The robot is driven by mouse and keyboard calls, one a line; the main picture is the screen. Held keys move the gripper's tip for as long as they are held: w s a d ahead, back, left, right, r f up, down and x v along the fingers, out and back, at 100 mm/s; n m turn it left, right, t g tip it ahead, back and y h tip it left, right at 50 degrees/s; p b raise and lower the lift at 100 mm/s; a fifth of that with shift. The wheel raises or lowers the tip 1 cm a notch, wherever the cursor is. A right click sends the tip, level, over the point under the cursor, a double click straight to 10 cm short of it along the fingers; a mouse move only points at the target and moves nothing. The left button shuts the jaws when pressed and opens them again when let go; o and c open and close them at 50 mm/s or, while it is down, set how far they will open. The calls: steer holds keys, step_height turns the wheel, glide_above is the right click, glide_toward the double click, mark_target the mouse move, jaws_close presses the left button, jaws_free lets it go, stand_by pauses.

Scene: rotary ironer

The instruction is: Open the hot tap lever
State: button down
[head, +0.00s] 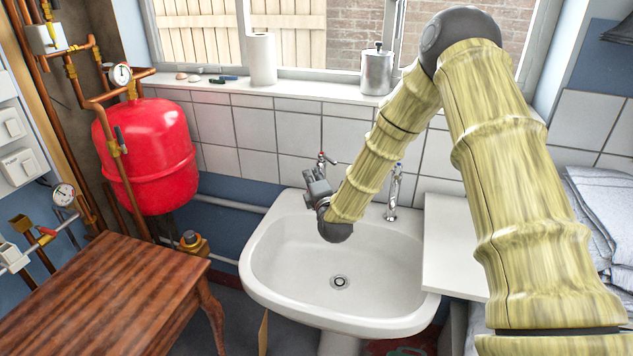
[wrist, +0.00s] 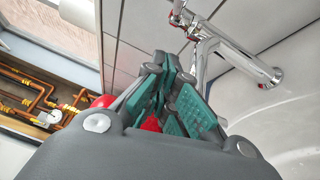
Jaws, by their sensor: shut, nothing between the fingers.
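The hot tap (head: 323,160) stands at the back left of the white basin, with a red mark on its top; my gripper hides its lower part in the head view. In the wrist view a chrome tap (wrist: 232,47) shows at upper right, with a lever (wrist: 179,14) at its upper left end and red marks. My gripper (head: 311,178) is just in front of the hot tap, beside it in the picture. In the wrist view its teal-padded fingers (wrist: 182,98) are shut and empty, below the tap. I cannot tell whether they touch it.
The basin (head: 285,258) is empty. A second tap (head: 394,190) with a blue mark stands at its back right. A red tank (head: 150,150) and copper pipes are on the left, above a wooden table (head: 100,290). A white board (head: 452,245) lies right of the basin.

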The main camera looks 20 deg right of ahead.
steer(key=shift+w+d+r+p, duration=0.1)
steer(key=shift+d+r+p, duration=0.1)
steer(key=shift+d, duration=0.45)
steer(key=shift+w+d+r+p, duration=0.15)
steer(key=shift+d+p, duration=0.1)
steer(key=shift+d, duration=0.35)
steer(key=shift+w+d+r+p, duration=0.1)
steer(key=shift+d+p, duration=0.1)
steer(key=shift+d, duration=0.45)
steer(key=shift+f+y+b, duration=0.15)
steer(key=shift+y+b, duration=0.15)
steer(key=shift+y, duration=0.1)
